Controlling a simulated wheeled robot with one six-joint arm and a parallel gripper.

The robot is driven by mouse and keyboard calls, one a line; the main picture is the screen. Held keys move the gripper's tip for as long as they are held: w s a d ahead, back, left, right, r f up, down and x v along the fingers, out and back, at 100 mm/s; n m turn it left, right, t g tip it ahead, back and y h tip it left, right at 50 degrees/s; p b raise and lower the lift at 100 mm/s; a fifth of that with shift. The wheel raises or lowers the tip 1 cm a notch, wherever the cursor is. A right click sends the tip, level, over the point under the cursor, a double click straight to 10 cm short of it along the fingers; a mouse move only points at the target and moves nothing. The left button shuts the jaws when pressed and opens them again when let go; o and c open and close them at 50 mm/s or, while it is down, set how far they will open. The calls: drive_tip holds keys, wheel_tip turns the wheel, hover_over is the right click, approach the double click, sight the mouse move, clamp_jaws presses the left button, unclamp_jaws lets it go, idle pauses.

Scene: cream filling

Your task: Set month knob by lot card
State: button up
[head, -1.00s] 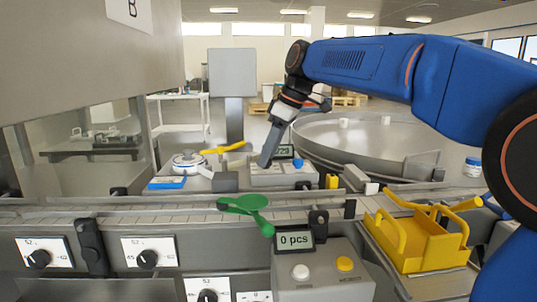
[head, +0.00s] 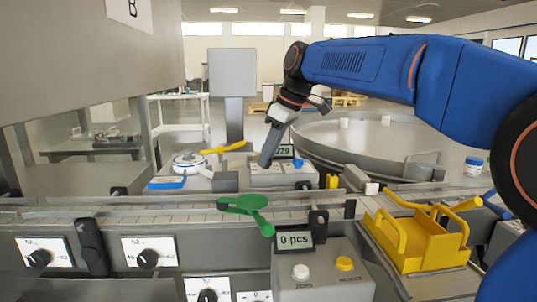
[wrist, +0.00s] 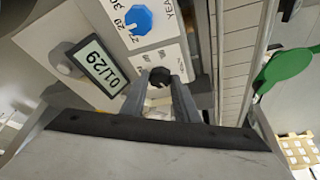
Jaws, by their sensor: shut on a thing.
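My gripper (head: 266,163) reaches down onto the grey coder box (head: 310,179) beyond the conveyor. In the wrist view its two fingers (wrist: 160,84) are closed around a small black knob (wrist: 159,76) on a white dial plate, the month knob by its place beside the year dial. The plate's marks near the knob are partly hidden by the fingers. The blue year knob (wrist: 138,20) sits on its own dial near "29" and "30". The display (wrist: 101,66) reads "01/29". I cannot make out a lot card for certain.
A green paddle (head: 246,204) lies over the conveyor (head: 180,215). A yellow-handled device (head: 190,162) stands left of the coder box. A yellow caddy (head: 425,245) and a counter showing "0 pcs" (head: 294,240) are in front. A round steel table (head: 365,140) is behind.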

drive_tip(key=m, duration=0.2)
drive_tip(key=m+t+h, duration=0.1)
drive_tip(key=m, duration=0.1)
drive_tip(key=shift+s+a+m+t, duration=0.15)
drive_tip(key=shift+m+t, duration=0.15)
drive_tip(key=shift+m+t+h, duration=0.3)
drive_tip(key=shift+m+h, duration=0.3)
drive_tip(key=shift+m, duration=1)
drive_tip(key=shift+a, duration=0.1)
drive_tip(key=o, duration=1.1)
drive_tip(key=shift+c, duration=0.2)
drive_tip(key=shift+r, duration=0.15)
drive_tip(key=v, duration=1.7)
